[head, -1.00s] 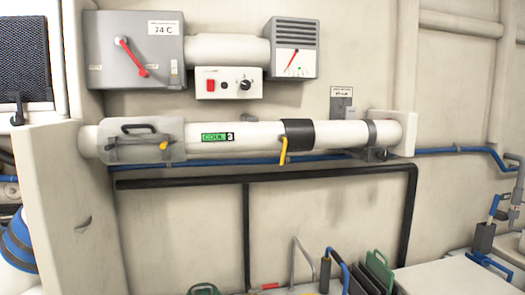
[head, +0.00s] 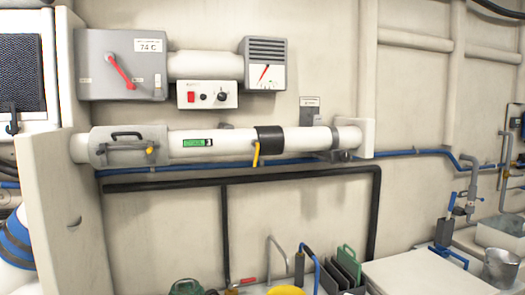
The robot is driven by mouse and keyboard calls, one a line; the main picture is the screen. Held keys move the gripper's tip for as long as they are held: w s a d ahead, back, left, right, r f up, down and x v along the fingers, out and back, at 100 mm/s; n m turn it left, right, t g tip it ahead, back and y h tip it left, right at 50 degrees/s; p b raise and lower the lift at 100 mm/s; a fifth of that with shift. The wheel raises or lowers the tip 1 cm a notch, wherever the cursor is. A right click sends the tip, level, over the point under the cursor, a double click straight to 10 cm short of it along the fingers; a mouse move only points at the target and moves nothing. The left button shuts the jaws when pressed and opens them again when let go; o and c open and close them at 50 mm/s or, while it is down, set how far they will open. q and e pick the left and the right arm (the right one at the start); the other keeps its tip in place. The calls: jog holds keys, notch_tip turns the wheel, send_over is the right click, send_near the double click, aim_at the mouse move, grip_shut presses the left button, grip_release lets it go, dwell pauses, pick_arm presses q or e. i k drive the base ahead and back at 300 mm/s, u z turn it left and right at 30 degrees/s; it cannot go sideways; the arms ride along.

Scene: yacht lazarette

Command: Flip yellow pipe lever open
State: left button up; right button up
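The yellow pipe lever (head: 256,154) hangs down from a black band (head: 269,139) around the white horizontal pipe (head: 222,143) on the wall. Its free end points downward, slightly to the left. A smaller yellow piece (head: 150,150) sits by the clamp at the pipe's left end. Neither gripper is in view. A white and blue rounded part at the lower left edge is probably part of my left arm.
Above the pipe are a grey box with a red lever (head: 121,72), a switch panel (head: 207,95) and a gauge (head: 264,70). A black rail (head: 240,180) runs below. A white panel (head: 65,210) juts out at left. A bench (head: 425,275) holds a metal bucket (head: 501,268).

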aim_at(255, 143)
jog(key=z, duration=0.1)
jog(key=i, duration=0.9)
jog(key=u, duration=0.85)
jog(key=k, duration=0.55)
jog(key=u, duration=0.25)
